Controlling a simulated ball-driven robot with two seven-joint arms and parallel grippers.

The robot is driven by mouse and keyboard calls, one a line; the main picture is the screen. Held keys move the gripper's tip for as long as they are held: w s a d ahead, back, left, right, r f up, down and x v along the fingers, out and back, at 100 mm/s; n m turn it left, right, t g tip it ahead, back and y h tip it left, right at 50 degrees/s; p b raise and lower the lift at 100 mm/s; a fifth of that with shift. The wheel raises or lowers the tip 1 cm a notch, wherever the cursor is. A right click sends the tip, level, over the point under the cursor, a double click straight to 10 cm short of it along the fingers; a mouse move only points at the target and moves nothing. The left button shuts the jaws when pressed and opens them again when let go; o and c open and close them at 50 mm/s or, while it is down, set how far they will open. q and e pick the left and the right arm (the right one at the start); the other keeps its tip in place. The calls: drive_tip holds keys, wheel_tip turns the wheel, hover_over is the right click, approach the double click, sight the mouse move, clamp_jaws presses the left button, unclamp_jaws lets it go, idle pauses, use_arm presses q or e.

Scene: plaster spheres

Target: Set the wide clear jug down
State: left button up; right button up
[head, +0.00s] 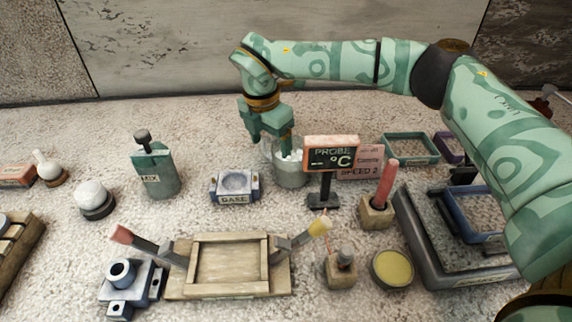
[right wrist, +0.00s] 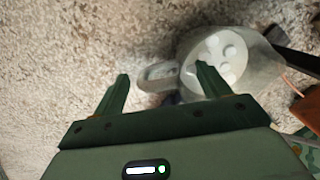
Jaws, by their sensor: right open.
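The wide clear jug (head: 291,172) stands upright on the speckled surface, left of the PROBE sign, with several white pieces inside. In the right wrist view the jug (right wrist: 247,62) is at the upper right and its loop handle (right wrist: 158,72) points left. My right gripper (head: 271,146) is above the jug's left side in the head view and hides part of its rim. In the right wrist view my right gripper (right wrist: 163,84) is open, with the handle showing between its separated fingers. I cannot tell whether a finger touches the jug. My left gripper is not in view.
The BASE block (head: 235,186) stands just left of the jug. The PROBE sign (head: 331,155) and a SPEED 2 sign (head: 360,165) are close on its right. A MIX bottle (head: 155,170) stands farther left. A wooden tray (head: 229,264) lies in front. The surface behind is clear.

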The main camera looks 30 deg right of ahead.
drive_tip(key=f, duration=0.3)
drive_tip(key=shift+w+d+b, duration=0.1)
drive_tip(key=shift+d+b, duration=0.1)
drive_tip(key=shift+b, duration=0.1)
drive_tip(key=shift+r, duration=0.2)
drive_tip(key=c, duration=1.4)
drive_tip(key=shift+r, duration=0.15)
clamp_jaws()
